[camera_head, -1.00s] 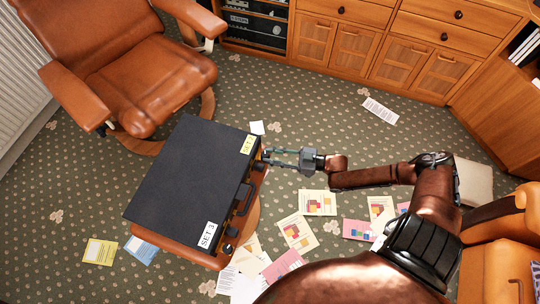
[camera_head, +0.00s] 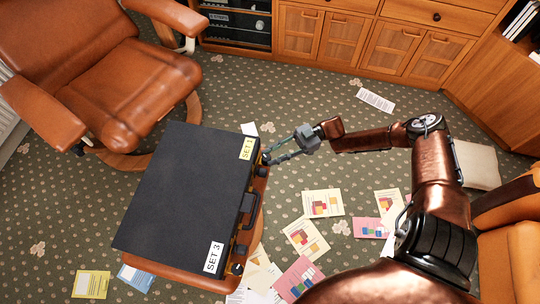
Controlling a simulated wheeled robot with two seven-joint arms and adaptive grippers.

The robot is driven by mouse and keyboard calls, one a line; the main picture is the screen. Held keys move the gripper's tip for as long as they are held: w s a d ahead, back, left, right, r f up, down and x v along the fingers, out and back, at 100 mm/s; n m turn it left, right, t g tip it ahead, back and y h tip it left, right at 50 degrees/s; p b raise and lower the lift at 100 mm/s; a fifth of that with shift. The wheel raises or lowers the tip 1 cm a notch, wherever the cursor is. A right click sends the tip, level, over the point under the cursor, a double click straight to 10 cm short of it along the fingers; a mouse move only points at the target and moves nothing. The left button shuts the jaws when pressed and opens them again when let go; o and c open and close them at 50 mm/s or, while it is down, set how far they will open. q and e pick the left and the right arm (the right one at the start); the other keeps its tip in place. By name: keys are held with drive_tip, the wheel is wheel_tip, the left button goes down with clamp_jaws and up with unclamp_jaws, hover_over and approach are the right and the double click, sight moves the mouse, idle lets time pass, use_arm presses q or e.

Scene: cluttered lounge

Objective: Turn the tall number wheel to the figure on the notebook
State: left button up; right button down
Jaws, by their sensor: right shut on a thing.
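A black briefcase (camera_head: 180,190) lies shut on an orange-brown footstool (camera_head: 176,275). Its latch side, with a handle (camera_head: 249,207), faces right. A yellow label (camera_head: 247,148) reading "SET 1" is at its far right corner and a white label (camera_head: 214,257) reading "SET 3" at its near right corner. A dark wheel (camera_head: 265,159) sits by the far label, and another (camera_head: 236,268) by the near one. My right gripper (camera_head: 271,159) is at the far wheel, shut on it; its figures are too small to read. I cannot pick out a notebook. My left gripper is not in view.
A brown leather armchair (camera_head: 135,90) stands behind the case at the left. Loose papers (camera_head: 322,203) lie on the carpet to the right. Wooden cabinets (camera_head: 385,45) line the back, and an orange seat (camera_head: 510,265) is at the right.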

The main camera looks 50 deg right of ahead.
drive_tip(key=shift+d+f, duration=0.1)
idle(0.4)
drive_tip(key=c, duration=1.9)
unclamp_jaws()
drive_tip(key=v, duration=1.2)
drive_tip(key=shift+w, duration=0.1)
